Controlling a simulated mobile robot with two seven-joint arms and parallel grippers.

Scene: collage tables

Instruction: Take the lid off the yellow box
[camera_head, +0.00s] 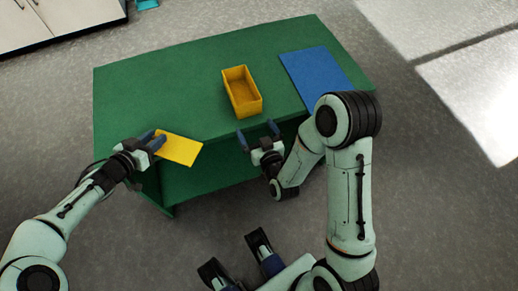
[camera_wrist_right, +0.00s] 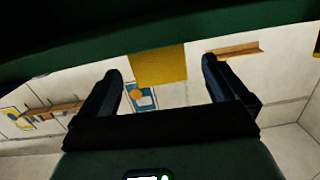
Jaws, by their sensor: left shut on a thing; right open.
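The yellow box (camera_head: 242,108) stands upright on the green table, open at the top with its empty inside showing. The flat yellow lid (camera_head: 180,149) is apart from it, to its left at the table's front edge. My left gripper (camera_head: 156,143) is shut on the lid's left side and holds it. My right gripper (camera_head: 259,137) is open and empty, just in front of the box by the table's front edge. Its two fingers (camera_wrist_right: 160,78) also show apart in the right wrist view, with a yellow patch between them that I cannot identify for certain.
The green table (camera_head: 150,85) has free room left of the box. A blue mat (camera_head: 313,72) lies flat on its right part. A white cabinet (camera_head: 65,14) stands at the back left. Grey floor (camera_head: 440,215) surrounds the table.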

